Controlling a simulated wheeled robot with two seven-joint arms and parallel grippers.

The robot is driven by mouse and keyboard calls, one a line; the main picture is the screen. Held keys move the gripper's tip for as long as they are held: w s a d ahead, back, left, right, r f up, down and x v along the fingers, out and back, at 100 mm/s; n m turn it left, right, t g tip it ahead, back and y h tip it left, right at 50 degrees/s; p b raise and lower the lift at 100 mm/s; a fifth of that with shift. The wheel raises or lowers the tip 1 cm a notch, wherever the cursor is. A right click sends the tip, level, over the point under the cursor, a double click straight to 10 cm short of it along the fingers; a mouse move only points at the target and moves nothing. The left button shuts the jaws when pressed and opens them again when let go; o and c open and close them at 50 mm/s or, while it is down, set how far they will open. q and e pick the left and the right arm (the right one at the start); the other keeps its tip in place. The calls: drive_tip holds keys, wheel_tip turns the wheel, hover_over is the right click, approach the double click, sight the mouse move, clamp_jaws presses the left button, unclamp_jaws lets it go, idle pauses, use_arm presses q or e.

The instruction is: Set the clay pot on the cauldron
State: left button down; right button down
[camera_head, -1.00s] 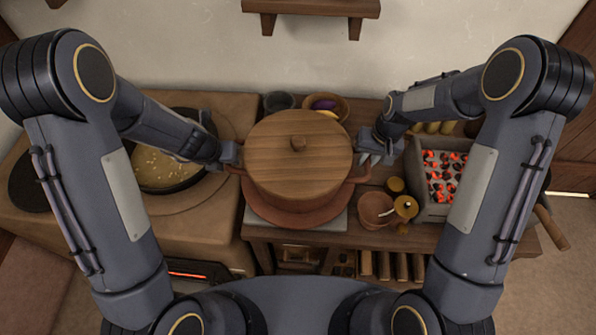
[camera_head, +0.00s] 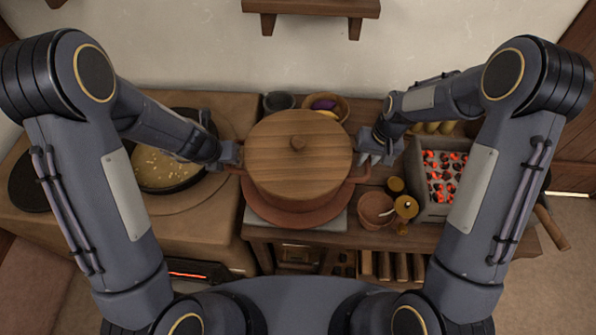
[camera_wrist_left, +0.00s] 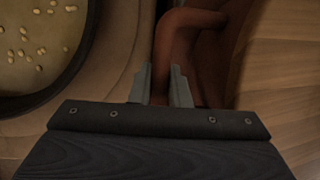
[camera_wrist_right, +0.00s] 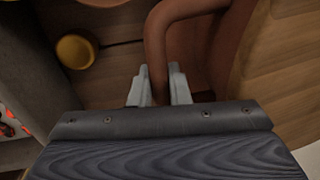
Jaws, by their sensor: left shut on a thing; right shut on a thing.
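The clay pot (camera_head: 283,198) is reddish brown with a round wooden lid (camera_head: 298,150) and a loop handle on each side. It stands in the middle, over a reddish round dish on a pale slab. My left gripper (camera_head: 234,163) is shut on its left handle, which shows between the fingers in the left wrist view (camera_wrist_left: 172,60). My right gripper (camera_head: 369,160) is shut on its right handle, which shows in the right wrist view (camera_wrist_right: 157,45). The cauldron (camera_head: 165,167), a dark round vessel with pale bits in its contents, sits in the stove at left, partly behind my left arm.
A crate of glowing coals (camera_head: 442,175) stands at right. A bowl with purple and yellow things (camera_head: 325,106) and a dark cup (camera_head: 279,102) stand behind. A wall shelf (camera_head: 310,8) hangs above.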

use_arm(q)
drive_tip(key=shift+w+r, duration=0.1)
drive_tip(key=shift+r, duration=0.05)
use_arm(e)
drive_tip(key=shift+w+r, duration=0.1)
drive_tip(key=shift+r, duration=0.05)
